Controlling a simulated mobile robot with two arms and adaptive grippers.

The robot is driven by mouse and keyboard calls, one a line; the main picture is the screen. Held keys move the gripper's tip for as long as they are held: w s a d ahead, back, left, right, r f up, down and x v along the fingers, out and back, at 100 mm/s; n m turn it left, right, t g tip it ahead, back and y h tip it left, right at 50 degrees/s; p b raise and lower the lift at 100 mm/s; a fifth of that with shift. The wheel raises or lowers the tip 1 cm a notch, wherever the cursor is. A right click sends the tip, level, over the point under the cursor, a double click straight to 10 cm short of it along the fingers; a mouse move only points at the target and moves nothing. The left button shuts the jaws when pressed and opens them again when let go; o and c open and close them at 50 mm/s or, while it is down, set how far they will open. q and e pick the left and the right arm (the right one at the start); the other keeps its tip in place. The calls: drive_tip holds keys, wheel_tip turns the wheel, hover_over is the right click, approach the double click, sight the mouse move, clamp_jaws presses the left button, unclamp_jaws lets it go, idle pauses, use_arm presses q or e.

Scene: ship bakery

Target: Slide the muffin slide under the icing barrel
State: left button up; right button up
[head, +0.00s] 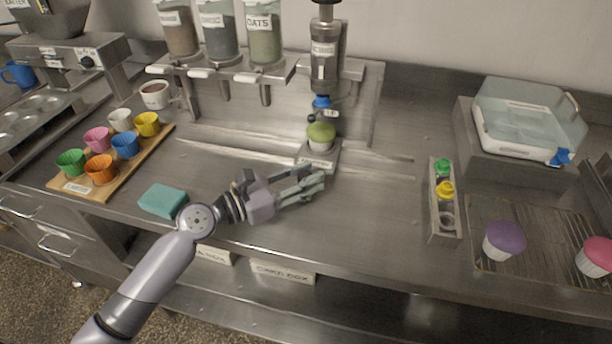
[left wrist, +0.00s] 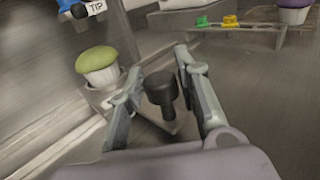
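The muffin slide (head: 318,160) is a small metal plate on the counter, carrying a muffin with a green top (head: 320,133) in a white cup. The icing barrel (head: 325,65) is an upright metal cylinder above and behind it, with a blue part and a "TIP" label at its lower end. In the left wrist view the green muffin (left wrist: 97,62) stands left of the fingers. My left gripper (head: 318,182) is open in front of the slide. A black knob (left wrist: 160,88) shows between its spread fingers (left wrist: 163,80); I cannot tell whether they touch it. My right gripper is not in view.
A teal sponge (head: 163,201) lies left of my left gripper. A board of coloured cups (head: 115,160) is at the left. A rack of coloured tips (head: 443,205), a wire rack (head: 540,245) with muffins and a clear-lidded box (head: 520,120) are at the right.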

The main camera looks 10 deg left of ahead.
use_arm(q)
drive_tip(key=shift+o, duration=1.2)
drive_tip(key=v, duration=1.2)
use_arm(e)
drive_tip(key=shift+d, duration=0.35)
